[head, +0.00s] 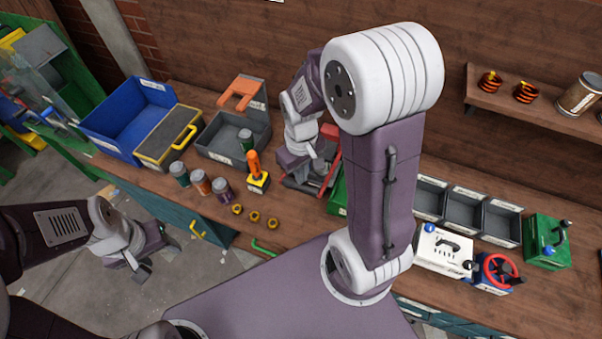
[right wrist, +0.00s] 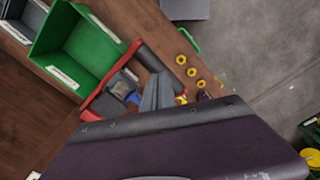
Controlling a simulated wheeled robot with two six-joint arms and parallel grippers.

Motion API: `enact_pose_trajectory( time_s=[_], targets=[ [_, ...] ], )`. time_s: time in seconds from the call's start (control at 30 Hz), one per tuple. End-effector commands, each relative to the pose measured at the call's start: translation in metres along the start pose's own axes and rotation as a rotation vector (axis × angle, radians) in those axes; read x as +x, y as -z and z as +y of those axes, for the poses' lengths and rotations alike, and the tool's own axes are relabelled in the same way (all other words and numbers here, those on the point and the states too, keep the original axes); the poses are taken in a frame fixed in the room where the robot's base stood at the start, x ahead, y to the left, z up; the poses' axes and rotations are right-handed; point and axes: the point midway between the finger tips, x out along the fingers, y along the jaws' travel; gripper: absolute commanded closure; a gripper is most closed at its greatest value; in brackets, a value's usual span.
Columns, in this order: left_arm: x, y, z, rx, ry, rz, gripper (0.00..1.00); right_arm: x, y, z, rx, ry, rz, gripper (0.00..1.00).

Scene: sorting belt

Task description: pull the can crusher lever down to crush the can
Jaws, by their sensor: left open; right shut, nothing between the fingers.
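The can crusher (head: 331,133) has red parts and stands on the bench behind and beside my right gripper, partly hidden by my right arm. In the right wrist view its red frame (right wrist: 96,98), a dark bar (right wrist: 147,57) and a small blue part (right wrist: 133,98) show close to the fingers. I cannot tell whether the blue part is the can. My right gripper (head: 303,177) is shut and empty at the crusher; its fingertips (right wrist: 158,90) overlap the crusher in the wrist view, and contact is unclear. My left gripper (head: 152,260) is open and empty, left of the bench.
Several cans (head: 200,182), an orange-handled joystick (head: 256,172) and three yellow nuts (head: 255,216) stand left of the crusher. A grey bin (head: 215,135) is behind them. A green bin (right wrist: 72,48) stands beside the crusher. The floor below my left gripper is clear.

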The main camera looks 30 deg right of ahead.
Motion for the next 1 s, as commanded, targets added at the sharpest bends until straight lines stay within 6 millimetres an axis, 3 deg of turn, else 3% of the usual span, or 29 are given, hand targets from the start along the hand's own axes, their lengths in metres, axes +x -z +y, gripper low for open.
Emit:
enact_pose_trajectory(
  time_s=[0.53,1.0],
  targets=[
    [0.002,0.0,0.0,0.0,0.0,0.0,0.44,0.002,0.0,0.0,0.0,0.0,0.0,1.0],
    [0.027,-0.003,-0.001,0.0,0.0,0.0,0.44,0.034,-0.004,-0.006,0.0,0.0,-0.001,1.0]
  ],
)
